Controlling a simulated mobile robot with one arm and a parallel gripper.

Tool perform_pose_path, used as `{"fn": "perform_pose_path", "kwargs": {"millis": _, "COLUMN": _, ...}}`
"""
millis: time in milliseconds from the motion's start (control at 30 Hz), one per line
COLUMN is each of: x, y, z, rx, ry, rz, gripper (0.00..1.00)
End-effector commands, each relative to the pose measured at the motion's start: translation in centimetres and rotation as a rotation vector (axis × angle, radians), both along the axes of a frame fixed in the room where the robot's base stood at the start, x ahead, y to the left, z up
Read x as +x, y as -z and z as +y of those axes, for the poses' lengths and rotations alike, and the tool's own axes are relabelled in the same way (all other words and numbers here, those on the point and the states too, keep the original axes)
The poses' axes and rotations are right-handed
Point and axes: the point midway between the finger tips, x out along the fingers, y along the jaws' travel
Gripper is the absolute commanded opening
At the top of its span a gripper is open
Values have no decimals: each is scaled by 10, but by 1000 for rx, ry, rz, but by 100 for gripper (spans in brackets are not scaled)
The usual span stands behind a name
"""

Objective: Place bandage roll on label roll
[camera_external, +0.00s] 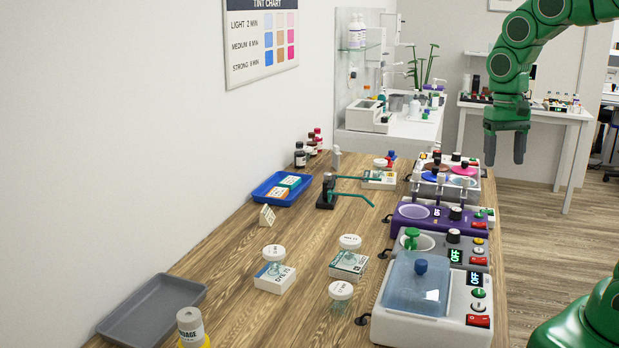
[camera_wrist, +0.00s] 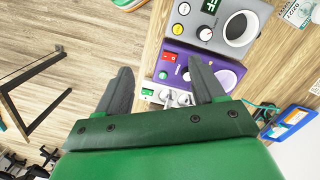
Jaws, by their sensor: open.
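A white roll with a grey label ending in "AGE" (camera_external: 190,323), which looks like the bandage roll, stands upright at the near left of the wooden table. A yellow edge (camera_external: 204,343) shows at its foot, cut off by the frame; I cannot tell whether it is the label roll. No other label roll is clear. My gripper (camera_external: 505,158) hangs high at the right, fingers down, far from the roll. In the wrist view my gripper (camera_wrist: 160,70) is open with nothing between its fingers; neither roll shows there.
A grey tray (camera_external: 116,324) lies beside the white roll. Lidded jars and small boxes (camera_external: 274,279) stand mid-table. A blue tray (camera_external: 263,190) and a stand with green arms (camera_external: 326,193) are farther back. Warmer units (camera_external: 440,337) line the right edge.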

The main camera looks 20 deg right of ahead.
Motion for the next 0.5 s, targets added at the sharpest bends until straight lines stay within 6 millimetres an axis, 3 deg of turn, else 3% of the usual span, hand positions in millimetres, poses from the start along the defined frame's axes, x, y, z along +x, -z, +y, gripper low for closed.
{"fn": "perform_pose_path", "kwargs": {"millis": 200, "x": -58, "y": 18, "z": -45, "rx": 10, "ry": -112, "rz": 21, "gripper": 68}}
{"fn": "perform_pose_path", "kwargs": {"millis": 500, "x": -135, "y": 47, "z": -84, "rx": 28, "ry": -259, "rz": 45, "gripper": 68}}
